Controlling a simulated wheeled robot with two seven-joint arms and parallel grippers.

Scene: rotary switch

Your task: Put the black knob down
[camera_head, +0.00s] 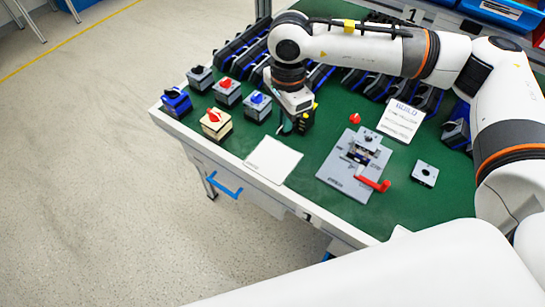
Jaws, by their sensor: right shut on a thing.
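My left gripper is not in view.
Left stand several switch boxes with red, blue and black knobs, one beige (215,128). A white sheet (272,160) lies on the table (310,135). Right are a grey fixture (340,178) with a red handle, a red knob (355,118), a grey plate (424,174) and a build card (401,121).

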